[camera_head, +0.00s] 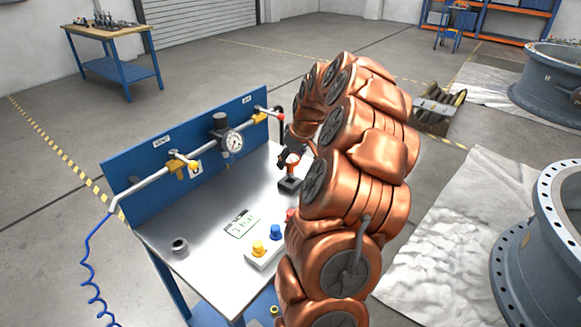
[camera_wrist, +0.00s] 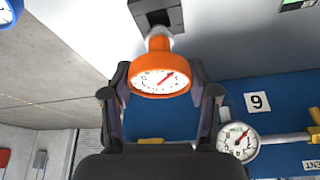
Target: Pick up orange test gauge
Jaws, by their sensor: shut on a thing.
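The orange test gauge (camera_wrist: 160,82) has a round white dial with a red needle. In the wrist view it sits between the two dark fingers of my gripper (camera_wrist: 160,74), which is shut on it. I cannot tell whether the stem still touches the block. My arm hides part of the bench to the right.
Large flanges stand right.

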